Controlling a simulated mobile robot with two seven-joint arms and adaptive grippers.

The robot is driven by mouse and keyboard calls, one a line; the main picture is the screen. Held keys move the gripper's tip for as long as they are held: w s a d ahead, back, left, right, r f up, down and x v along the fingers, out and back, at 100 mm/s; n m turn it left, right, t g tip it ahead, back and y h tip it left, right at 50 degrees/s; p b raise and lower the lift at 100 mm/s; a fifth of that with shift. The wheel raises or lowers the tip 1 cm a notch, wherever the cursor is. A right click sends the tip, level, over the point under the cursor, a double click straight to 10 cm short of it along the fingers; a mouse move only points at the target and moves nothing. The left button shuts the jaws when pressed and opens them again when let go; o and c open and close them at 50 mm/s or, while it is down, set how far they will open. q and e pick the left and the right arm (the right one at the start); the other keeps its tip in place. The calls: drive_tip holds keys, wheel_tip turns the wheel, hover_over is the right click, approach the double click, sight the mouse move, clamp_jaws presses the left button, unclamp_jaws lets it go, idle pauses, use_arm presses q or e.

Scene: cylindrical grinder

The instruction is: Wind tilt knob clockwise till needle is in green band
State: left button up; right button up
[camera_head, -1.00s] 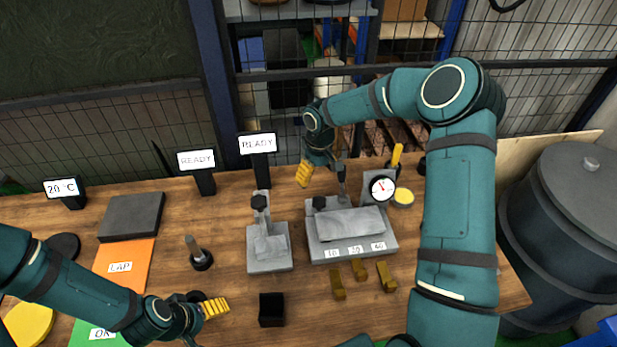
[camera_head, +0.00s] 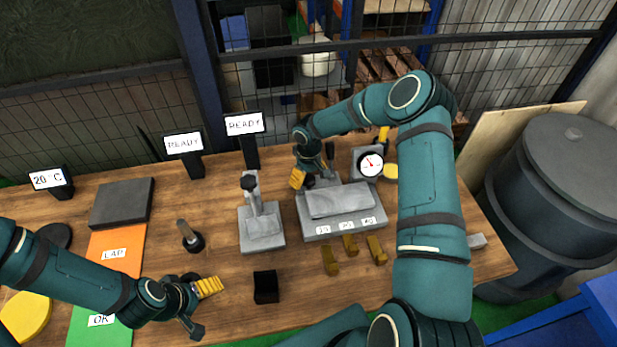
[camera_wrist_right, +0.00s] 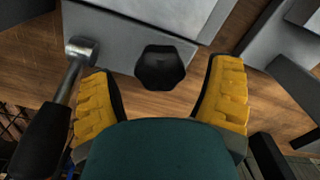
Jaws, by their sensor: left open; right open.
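The round dial gauge (camera_head: 371,165) has a white face and a red needle tilted to the upper left; its green band is too small to make out. A black lobed knob (camera_wrist_right: 160,68) sits at the end of the grey fixture (camera_head: 318,229) bearing number labels. My right gripper (camera_head: 301,181) is open at the fixture's left end and largely covers this knob in the head view. In the right wrist view its yellow-padded fingers stand either side of the knob, apart from it. My left gripper (camera_head: 207,304) is open and empty above the table's front left.
A second grey fixture (camera_head: 262,234) with a black knob stands left. A metal lever with a black handle (camera_wrist_right: 45,135) lies beside my right fingers. Brass blocks (camera_head: 350,245) and a black box (camera_head: 266,287) stand in front. Status screens (camera_head: 245,124) line the back.

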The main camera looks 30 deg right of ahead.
drive_tip(key=shift+f, duration=0.3)
drive_tip(key=c, duration=1.2)
use_arm(q)
wheel_tip(320, 180, down, 4)
drive_tip(key=b, duration=0.4)
drive_tip(key=shift+f, duration=0.2)
use_arm(e)
drive_tip(key=m, duration=0.3)
drive_tip(key=shift+f, duration=0.2)
use_arm(q)
drive_tip(key=shift+d+f+b, duration=0.1)
drive_tip(key=shift+f+b, duration=0.35)
drive_tip(key=shift+f, duration=0.05)
use_arm(e)
drive_tip(key=shift+r+m, duration=0.15)
drive_tip(key=shift+m, duration=0.75)
use_arm(q)
drive_tip(key=shift+w, duration=0.1)
use_arm(e)
drive_tip(key=o, duration=1.2)
